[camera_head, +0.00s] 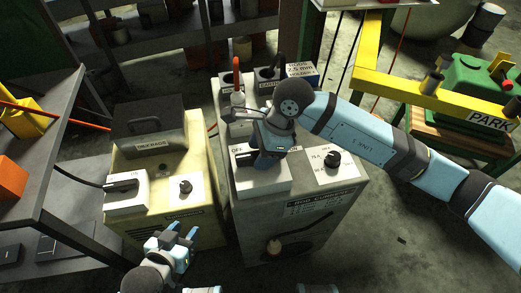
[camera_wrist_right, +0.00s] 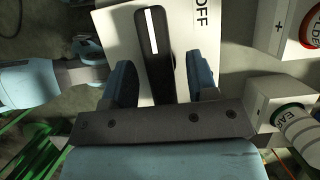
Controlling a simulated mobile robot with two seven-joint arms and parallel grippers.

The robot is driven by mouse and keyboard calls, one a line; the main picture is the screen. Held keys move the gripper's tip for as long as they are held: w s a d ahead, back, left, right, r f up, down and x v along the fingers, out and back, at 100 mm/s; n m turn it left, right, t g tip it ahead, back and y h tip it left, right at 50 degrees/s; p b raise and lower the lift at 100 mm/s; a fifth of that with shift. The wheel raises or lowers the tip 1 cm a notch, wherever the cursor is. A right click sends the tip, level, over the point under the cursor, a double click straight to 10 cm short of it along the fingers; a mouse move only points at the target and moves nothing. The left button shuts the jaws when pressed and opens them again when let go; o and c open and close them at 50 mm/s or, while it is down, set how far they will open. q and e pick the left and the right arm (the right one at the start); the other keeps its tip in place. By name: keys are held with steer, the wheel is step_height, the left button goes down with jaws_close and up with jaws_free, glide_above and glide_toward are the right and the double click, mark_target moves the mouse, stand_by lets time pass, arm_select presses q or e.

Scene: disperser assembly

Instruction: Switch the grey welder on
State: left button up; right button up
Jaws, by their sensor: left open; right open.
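The grey welder (camera_head: 335,200) stands in the middle of the head view, with a white switch box on its top (camera_head: 272,182). The box's OFF label shows in both views. In the right wrist view a black switch handle (camera_wrist_right: 153,45) with a white stripe lies on the white switch plate (camera_wrist_right: 118,35). My right gripper (camera_wrist_right: 161,66) is open, with one finger on each side of the handle; I cannot tell whether they touch it. My left gripper (camera_head: 183,233) is open and empty, low in front of the beige welder.
The beige welder (camera_head: 150,215) stands close on the left, its switch box (camera_head: 127,193) marked ON. Cable plugs (camera_head: 238,98) rise behind my right gripper. A dark shelf (camera_head: 50,160) is at far left; a yellow beam (camera_head: 400,88) and green case (camera_head: 475,90) are at right.

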steer(key=c, duration=0.9)
